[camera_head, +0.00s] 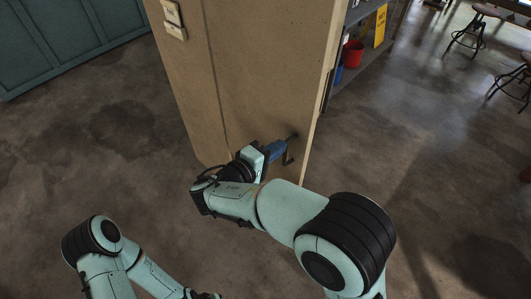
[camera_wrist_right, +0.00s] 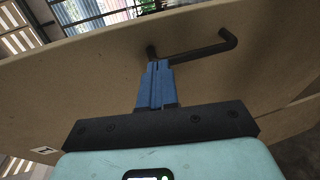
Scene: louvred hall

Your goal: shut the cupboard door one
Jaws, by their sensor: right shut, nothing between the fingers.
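The cupboard door (camera_head: 270,70) is a tall brown panel with a pale right edge. A black bar handle (camera_head: 290,152) sticks out low near that edge; it also shows in the right wrist view (camera_wrist_right: 200,53). How far the door stands open I cannot tell. My right gripper (camera_head: 283,146) is shut and empty, its blue fingers by the handle. In the right wrist view its fingertips (camera_wrist_right: 158,66) are close to one end of the handle; whether they touch it or the panel is unclear.
Past the panel's right edge are grey shelves (camera_head: 366,50) with a red bucket (camera_head: 353,54) and a yellow sign (camera_head: 380,26). Stools (camera_head: 468,32) stand at the far right. A teal panelled unit (camera_head: 60,38) is at the upper left. The concrete floor (camera_head: 440,160) is clear to the right.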

